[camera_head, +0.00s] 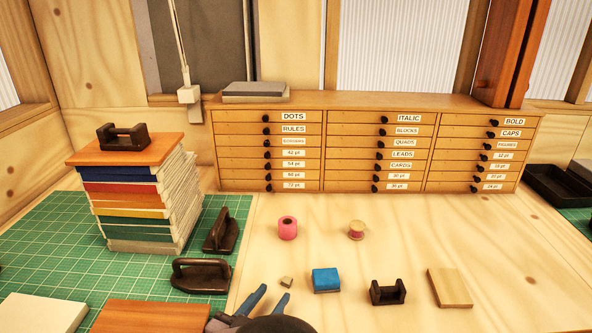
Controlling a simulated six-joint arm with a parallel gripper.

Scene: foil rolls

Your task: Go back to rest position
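My gripper (273,292) is at the bottom edge, low over the table. Its two blue-grey fingers stand apart with nothing visible between them. A dark rounded part hides some of the gripper's base. A pink foil roll (288,229) stands on the wooden table, beyond the fingers. A smaller roll in pale wood and pink (356,230) stands to its right. Both are apart from my gripper.
A small tan block (286,282) lies just beyond the fingertips. Right of it are a blue block (326,280), a dark holder (388,292) and a wooden block (450,288). Left are dark-handled tools (201,275) and a book stack (135,205). A drawer cabinet (372,150) stands behind.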

